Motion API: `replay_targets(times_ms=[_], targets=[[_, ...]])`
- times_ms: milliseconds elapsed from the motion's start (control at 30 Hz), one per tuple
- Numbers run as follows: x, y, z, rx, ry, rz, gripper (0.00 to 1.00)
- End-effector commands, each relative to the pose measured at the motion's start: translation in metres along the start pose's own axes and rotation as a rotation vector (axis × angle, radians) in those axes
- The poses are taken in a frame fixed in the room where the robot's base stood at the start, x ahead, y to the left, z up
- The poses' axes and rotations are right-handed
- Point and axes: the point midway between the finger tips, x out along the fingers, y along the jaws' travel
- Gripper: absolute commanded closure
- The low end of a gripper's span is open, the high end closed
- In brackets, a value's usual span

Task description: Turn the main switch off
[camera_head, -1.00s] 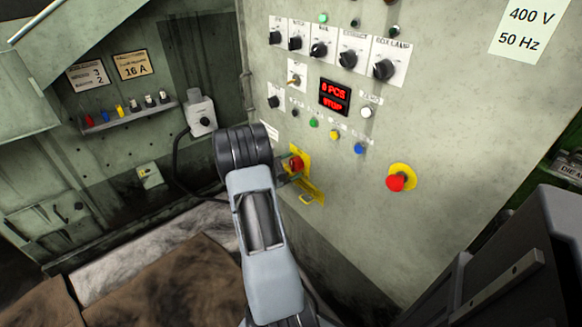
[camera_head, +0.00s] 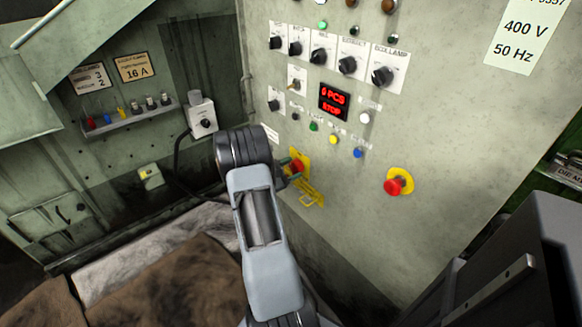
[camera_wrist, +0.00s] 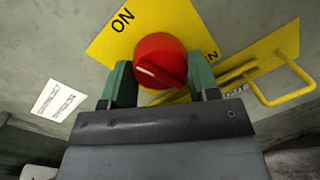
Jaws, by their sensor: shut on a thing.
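The main switch is a red rotary knob (camera_wrist: 160,60) on a yellow plate (camera_wrist: 115,40), with a short pale mark on its face. "ON" is printed at the plate's upper left in the wrist view; other lettering at the lower right is partly hidden. In the head view the red knob (camera_head: 296,166) sits low on the grey panel, partly behind my arm. My gripper (camera_wrist: 160,80) has a green finger on each side of the knob and is shut on it. In the head view my gripper (camera_head: 289,172) is partly hidden by my wrist.
A yellow hasp loop (camera_wrist: 285,90) sticks out beside the knob. A red emergency button (camera_head: 396,185) on a yellow disc is to the right. Black selector knobs (camera_head: 347,65), a red display (camera_head: 334,101) reading "STOP" and coloured buttons sit above.

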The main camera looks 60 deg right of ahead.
Motion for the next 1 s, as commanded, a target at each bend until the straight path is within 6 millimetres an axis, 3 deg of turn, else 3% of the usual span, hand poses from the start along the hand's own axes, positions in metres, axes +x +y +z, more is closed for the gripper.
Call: replay_targets(times_ms=[1000], targets=[[0.0003,-0.0018,0.0016,-0.954,-0.068,0.068,0.69]])
